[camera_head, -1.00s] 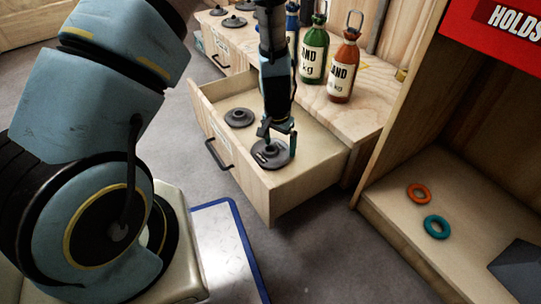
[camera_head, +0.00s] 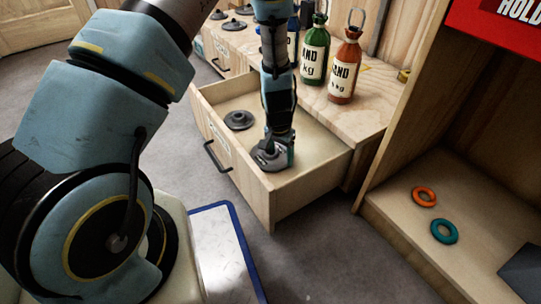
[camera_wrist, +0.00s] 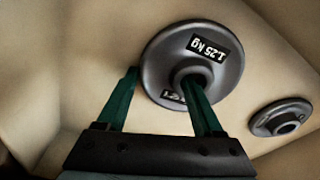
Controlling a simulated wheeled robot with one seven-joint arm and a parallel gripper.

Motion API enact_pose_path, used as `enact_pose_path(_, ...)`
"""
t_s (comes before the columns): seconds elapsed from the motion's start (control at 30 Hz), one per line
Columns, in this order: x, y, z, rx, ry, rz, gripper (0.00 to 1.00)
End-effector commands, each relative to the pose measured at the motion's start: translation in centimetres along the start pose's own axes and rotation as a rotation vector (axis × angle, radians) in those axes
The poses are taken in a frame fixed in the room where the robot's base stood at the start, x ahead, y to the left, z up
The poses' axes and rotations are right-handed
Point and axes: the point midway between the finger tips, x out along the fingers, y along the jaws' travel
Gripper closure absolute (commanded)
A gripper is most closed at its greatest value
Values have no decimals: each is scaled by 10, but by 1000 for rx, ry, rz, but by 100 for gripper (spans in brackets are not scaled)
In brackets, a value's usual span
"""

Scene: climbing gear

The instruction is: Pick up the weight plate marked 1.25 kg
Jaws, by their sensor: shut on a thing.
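The weight plate marked 1.25 kg (camera_wrist: 222,76) is a dark grey disc with a raised hub and a black label, upside down in the wrist view. In the head view, the plate (camera_head: 266,161) is at the near right of the open drawer (camera_head: 310,193). My gripper (camera_wrist: 160,78) is shut on this plate. One green finger is at its left rim and the other is at the hub, partly hiding a second label. In the head view, my gripper (camera_head: 279,152) reaches down and covers part of the plate. I cannot tell any gap below the plate.
A smaller dark plate (camera_head: 239,120) lies apart in the same drawer and also shows in the wrist view (camera_wrist: 281,118). A green bottle (camera_head: 314,55) and an orange bottle (camera_head: 344,70) stand on the worktop behind. Orange (camera_head: 424,196) and teal (camera_head: 444,231) rings lie on the right shelf.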

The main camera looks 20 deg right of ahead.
Motion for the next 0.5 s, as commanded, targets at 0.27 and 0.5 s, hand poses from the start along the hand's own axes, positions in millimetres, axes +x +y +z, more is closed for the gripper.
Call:
enact_pose_path(0.27,0,2,0,2,-1,3,76)
enact_pose_path(0.5,0,2,0,2,-1,3,100)
